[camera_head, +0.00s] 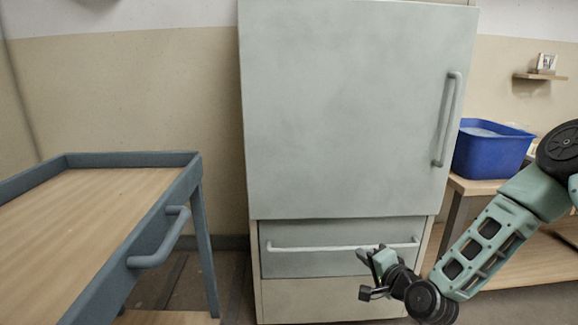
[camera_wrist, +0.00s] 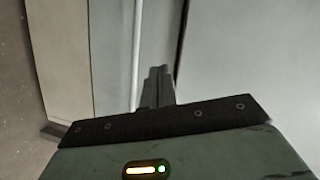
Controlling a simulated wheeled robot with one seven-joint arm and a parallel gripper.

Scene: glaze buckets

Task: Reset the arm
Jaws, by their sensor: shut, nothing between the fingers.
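My gripper (camera_head: 368,272) is at the lower right in the head view, in front of the drawer (camera_head: 300,262) of the grey-green cabinet. The drawer looks closed, with a long white handle bar (camera_head: 310,248) across it. In the wrist view my gripper's fingers (camera_wrist: 158,88) are together and empty. The white bar (camera_wrist: 136,50) shows beside the fingers there; I cannot tell whether they touch it. My green arm reaches in from the right edge of the head view, bent low.
A cabinet door (camera_head: 350,110) with a vertical handle (camera_head: 447,120) is above the drawer. A blue bucket (camera_head: 490,150) stands on a wooden bench (camera_head: 475,186) at right, behind my arm. A wooden-topped cart (camera_head: 80,215) with a grey-blue rim and handle (camera_head: 160,242) fills the left.

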